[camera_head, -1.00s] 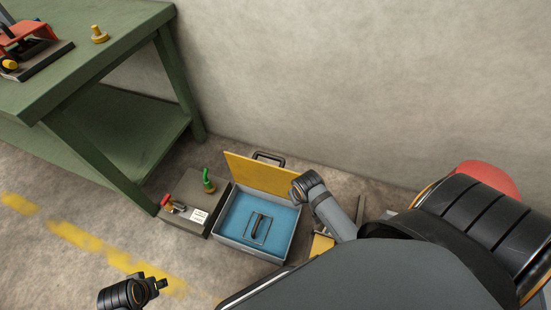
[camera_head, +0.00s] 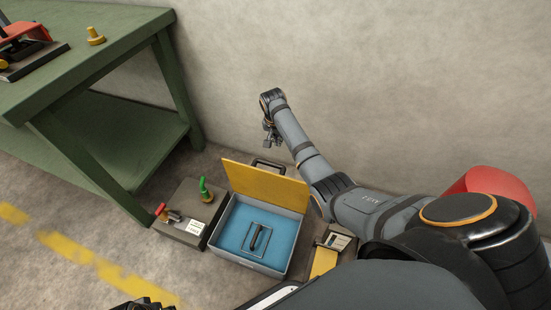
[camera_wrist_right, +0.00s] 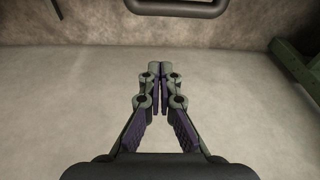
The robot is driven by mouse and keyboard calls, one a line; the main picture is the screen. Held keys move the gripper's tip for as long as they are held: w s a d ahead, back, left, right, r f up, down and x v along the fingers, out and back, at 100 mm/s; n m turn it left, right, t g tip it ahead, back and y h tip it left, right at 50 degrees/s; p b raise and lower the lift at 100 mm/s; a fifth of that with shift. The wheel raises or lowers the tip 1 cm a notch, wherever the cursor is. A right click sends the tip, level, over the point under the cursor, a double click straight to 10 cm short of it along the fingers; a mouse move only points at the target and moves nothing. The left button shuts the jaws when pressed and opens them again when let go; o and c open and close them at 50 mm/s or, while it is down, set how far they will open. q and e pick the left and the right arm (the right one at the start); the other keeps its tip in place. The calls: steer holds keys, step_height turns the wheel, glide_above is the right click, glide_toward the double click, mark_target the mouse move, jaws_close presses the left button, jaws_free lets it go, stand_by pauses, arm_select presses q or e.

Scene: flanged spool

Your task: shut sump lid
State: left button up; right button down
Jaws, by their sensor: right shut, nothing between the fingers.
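The sump is a grey box (camera_head: 247,262) with a blue inside and a small handle in it. Its yellow lid (camera_head: 262,186) stands open at the back edge, leaning up towards the wall. A dark lid handle (camera_head: 268,163) shows just behind the lid's top; a dark bar (camera_wrist_right: 180,8) at the top of the right wrist view looks like this handle. My right gripper (camera_head: 271,140) is beyond and above the lid, near the handle but apart from it. In the wrist view its fingers (camera_wrist_right: 158,70) are together and empty. My left gripper (camera_head: 145,304) is mostly cut off at the bottom.
A grey box (camera_head: 188,215) with a green lever and a red-handled part stands left of the sump. A yellow-and-grey item (camera_head: 326,258) lies right of it. A green workbench (camera_head: 110,80) stands at left. The wall (camera_head: 380,90) is close behind.

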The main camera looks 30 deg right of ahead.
arm_select(q)
steer(key=shift+w+d+f+t+h+b, duration=0.1)
steer(key=shift+d+t+h+b, duration=0.15)
steer(key=shift+d+t+b, duration=0.6)
steer(key=shift+w+d+f+t+h+b, duration=0.1)
steer(key=shift+d+h+b, duration=0.2)
steer(key=shift+b, duration=1.1)
arm_select(e)
step_height(320, 180, down, 9)
steer(key=a, duration=0.1)
steer(key=shift+s+a+r, duration=0.15)
steer(key=shift+s, duration=0.25)
